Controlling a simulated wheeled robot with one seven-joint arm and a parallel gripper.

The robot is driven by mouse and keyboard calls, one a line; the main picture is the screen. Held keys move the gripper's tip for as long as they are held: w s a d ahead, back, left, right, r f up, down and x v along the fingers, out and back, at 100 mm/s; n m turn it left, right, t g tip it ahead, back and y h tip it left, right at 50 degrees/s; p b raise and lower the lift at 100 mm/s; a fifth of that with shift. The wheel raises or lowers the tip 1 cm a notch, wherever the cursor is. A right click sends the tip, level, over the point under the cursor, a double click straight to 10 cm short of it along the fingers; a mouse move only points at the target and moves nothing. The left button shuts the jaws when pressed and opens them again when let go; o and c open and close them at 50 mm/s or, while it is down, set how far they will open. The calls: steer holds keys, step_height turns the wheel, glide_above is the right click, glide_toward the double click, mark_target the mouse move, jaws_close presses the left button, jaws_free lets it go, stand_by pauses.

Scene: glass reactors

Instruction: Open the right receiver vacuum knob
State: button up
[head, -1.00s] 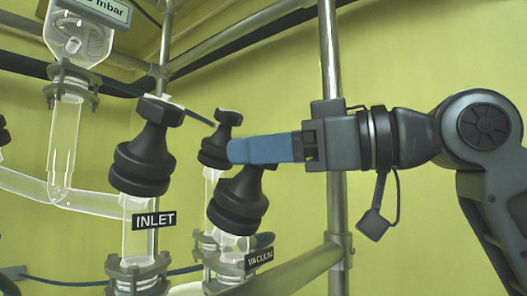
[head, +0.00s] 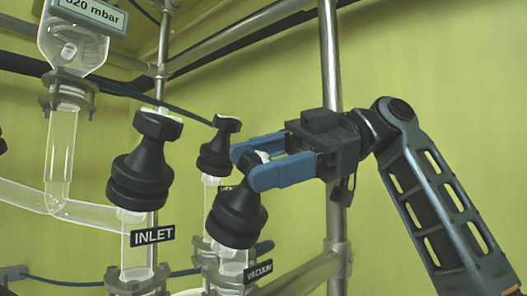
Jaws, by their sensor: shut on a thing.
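The vacuum knob (head: 236,216) is black and stands on a glass valve with the VACUUM label (head: 258,271) below it, right of centre in the head view. My gripper (head: 254,166) has two blue fingers, one on each side of the knob's top grip. It is shut on that grip. The fingers hide part of the grip, and a small light patch shows between them.
The black INLET knob (head: 139,170) stands to the left, above the INLET label (head: 153,236). Another black knob (head: 217,148) is close behind my fingers. A metal post (head: 331,80) rises behind my gripper. A pressure display (head: 90,14) is at upper left.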

mark_target(262, 157)
steer(key=shift+n+g+h, duration=0.5)
steer(key=shift+n+h, duration=0.1)
steer(key=shift+n, duration=0.1)
steer(key=o, duration=1)
steer(key=shift+a+r, duration=0.1)
steer(key=shift+r, duration=0.45)
step_height(262, 157, up, 3)
steer(key=shift+r, duration=0.1)
steer(key=s+d+r, duration=0.1)
steer(key=d+r, duration=0.1)
steer(key=d, duration=0.1)
steer(key=s+d+r+b, duration=0.1)
steer(key=d+r, duration=0.1)
steer(key=d, duration=0.2)
steer(key=s+d+r+b, duration=0.1)
steer(key=d+r, duration=0.1)
steer(key=d, duration=0.2)
steer(key=shift+s+d+r, duration=0.1)
steer(key=shift+d+r, duration=0.05)
steer(key=shift+r, duration=0.2)
